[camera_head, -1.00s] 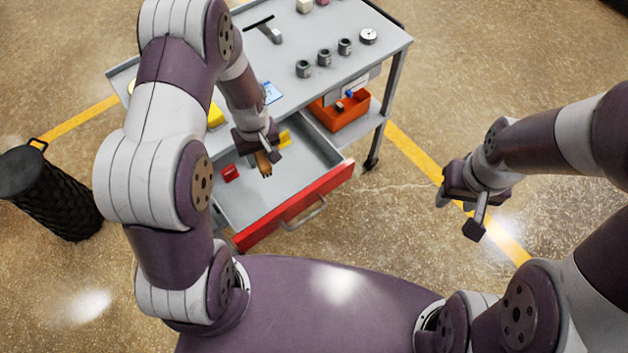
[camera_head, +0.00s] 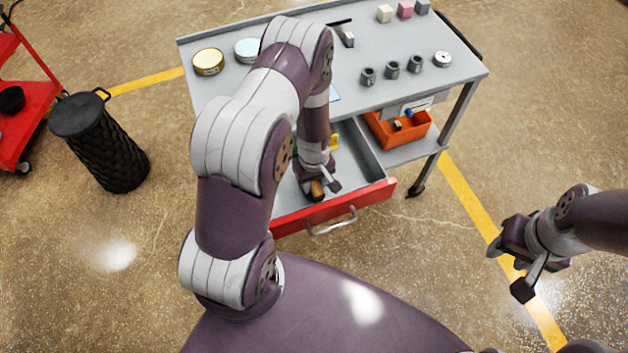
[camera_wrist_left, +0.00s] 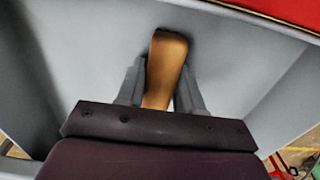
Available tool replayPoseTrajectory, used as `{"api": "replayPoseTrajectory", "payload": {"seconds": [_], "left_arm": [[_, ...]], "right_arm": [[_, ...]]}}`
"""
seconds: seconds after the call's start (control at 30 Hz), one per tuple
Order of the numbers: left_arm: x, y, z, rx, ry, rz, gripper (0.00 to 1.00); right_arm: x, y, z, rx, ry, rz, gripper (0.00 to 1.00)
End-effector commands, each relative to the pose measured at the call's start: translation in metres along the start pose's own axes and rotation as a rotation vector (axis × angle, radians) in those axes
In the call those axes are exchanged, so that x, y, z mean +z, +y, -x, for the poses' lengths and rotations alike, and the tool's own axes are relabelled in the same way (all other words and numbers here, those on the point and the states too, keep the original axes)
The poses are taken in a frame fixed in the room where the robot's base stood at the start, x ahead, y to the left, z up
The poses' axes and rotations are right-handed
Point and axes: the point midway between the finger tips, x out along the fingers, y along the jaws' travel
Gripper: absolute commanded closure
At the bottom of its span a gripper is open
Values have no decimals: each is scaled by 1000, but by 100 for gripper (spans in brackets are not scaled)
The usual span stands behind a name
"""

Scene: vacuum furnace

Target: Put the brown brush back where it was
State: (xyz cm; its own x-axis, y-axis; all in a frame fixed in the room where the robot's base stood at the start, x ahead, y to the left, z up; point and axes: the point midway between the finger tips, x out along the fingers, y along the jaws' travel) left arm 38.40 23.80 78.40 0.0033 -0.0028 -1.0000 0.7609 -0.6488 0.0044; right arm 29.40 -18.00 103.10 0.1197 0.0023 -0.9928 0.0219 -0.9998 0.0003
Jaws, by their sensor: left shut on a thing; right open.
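My left gripper (camera_head: 322,187) is low in the open drawer of the grey cart and is shut on the brown brush (camera_head: 317,190). In the left wrist view the brush's brown handle (camera_wrist_left: 165,65) sticks out between the two grey fingers (camera_wrist_left: 158,85), over the grey drawer floor; its other end is hidden. I cannot tell whether the brush touches the floor. The drawer has a red front (camera_head: 350,204) with a grey handle. My right gripper (camera_head: 509,272) is open and empty, out over the floor at the right.
The cart top (camera_head: 410,90) holds several small grey cups, blocks and round tins. An orange bin (camera_head: 405,131) sits on the lower shelf. Something yellow (camera_head: 334,142) shows in the drawer. A black basket (camera_head: 102,142) and a red cart (camera_head: 28,105) stand at the left.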

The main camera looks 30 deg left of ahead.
Motion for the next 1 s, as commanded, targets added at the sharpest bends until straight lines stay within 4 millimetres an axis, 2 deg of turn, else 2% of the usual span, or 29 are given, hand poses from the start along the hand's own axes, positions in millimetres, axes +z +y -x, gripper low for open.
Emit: {"api": "replayPoseTrajectory", "payload": {"seconds": [0.03, 0.07, 0.1, 0.13, 0.37, 0.53, 0.67, 0.9, 1.0], "left_arm": [[0, 0, -3, 0, 0, 0, 92], [0, 0, -2, 0, 0, 0, 54], [0, 0, -2, 0, 0, 0, 41], [0, 0, -2, 0, 0, 0, 38], [0, 0, -1, 0, 0, -1, 38], [-1, 1, 10, 2, 2, -1, 38], [-1, 1, 37, 3, 4, -1, 38], [-1, 1, 96, 3, 4, -1, 38], [-1, 1, 111, 2, 2, -1, 38]], "right_arm": [[0, 0, -3, 0, 0, 0, 57], [0, 0, -1, 0, 0, 0, 57], [0, 0, -1, 0, 0, 0, 57], [0, 0, -1, 0, 0, 0, 57], [0, 0, -1, 0, 0, 0, 57], [0, 0, 0, 0, 0, 0, 57], [0, 0, -1, 0, 0, 0, 57], [0, 0, -4, 0, 0, 0, 57], [1, 0, -4, 0, 0, 0, 57]]}}
